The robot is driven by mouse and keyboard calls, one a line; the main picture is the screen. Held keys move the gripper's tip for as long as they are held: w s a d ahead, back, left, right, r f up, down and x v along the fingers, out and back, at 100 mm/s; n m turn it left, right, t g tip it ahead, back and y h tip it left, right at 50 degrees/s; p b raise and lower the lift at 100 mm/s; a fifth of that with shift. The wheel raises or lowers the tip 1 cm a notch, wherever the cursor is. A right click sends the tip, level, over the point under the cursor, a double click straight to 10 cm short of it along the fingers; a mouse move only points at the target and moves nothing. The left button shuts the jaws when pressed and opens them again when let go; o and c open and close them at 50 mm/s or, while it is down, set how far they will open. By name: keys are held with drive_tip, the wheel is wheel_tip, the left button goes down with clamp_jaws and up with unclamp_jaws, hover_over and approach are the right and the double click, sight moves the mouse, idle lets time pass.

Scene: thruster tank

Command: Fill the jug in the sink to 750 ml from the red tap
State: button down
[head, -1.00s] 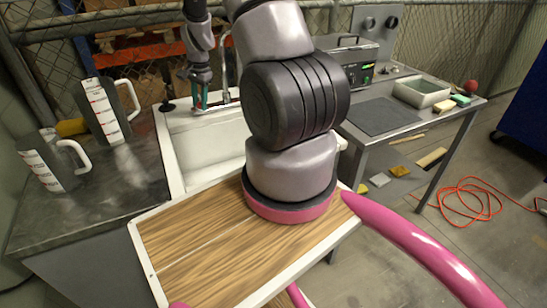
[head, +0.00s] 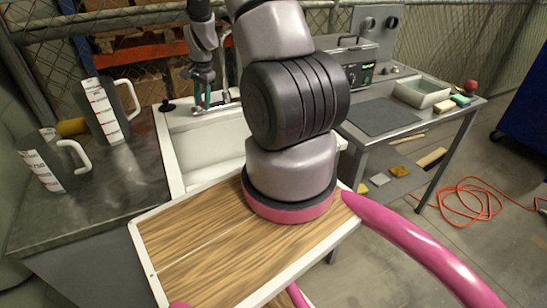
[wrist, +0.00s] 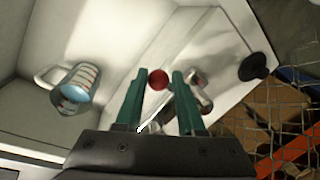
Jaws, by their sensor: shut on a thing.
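The jug (wrist: 76,88) is in the white sink (wrist: 30,45) in the wrist view. It is clear, with a pale handle and red marks, and has some blue water in it; the level cannot be read. In the head view the jug is hidden. The red tap knob (wrist: 158,79) sits between the green fingertips of my gripper (wrist: 159,76). My gripper is shut on it. In the head view my gripper (head: 202,104) is over the far rim of the sink, beside the metal spout (head: 226,92).
Two marked jugs (head: 106,112) (head: 48,165) with white handles stand on the left counter (head: 100,205), beside a yellow object (head: 70,127). A black knob (wrist: 258,66) is on the sink's rim. A table with a grey tub (head: 425,98) stands at right.

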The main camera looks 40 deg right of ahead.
drive_tip(key=shift+w+a+r, duration=0.1)
drive_tip(key=shift+w+a, duration=0.5)
drive_tip(key=shift+a, duration=0.2)
drive_tip(key=shift+w+a+r, duration=0.1)
drive_tip(key=shift+w+a, duration=0.5)
drive_tip(key=shift+a, duration=0.2)
drive_tip(key=shift+s+d, duration=0.3)
drive_tip(key=shift+d, duration=0.4)
drive_tip(key=shift+s+d, duration=0.3)
drive_tip(key=shift+d, duration=0.35)
drive_tip(key=shift+s+d, duration=0.3)
drive_tip(key=shift+d, duration=0.5)
drive_tip(key=shift+c, duration=1.8)
unclamp_jaws()
drive_tip(key=shift+f, duration=0.1)
drive_tip(key=shift+s+a, duration=0.1)
drive_tip(key=shift+a, duration=0.1)
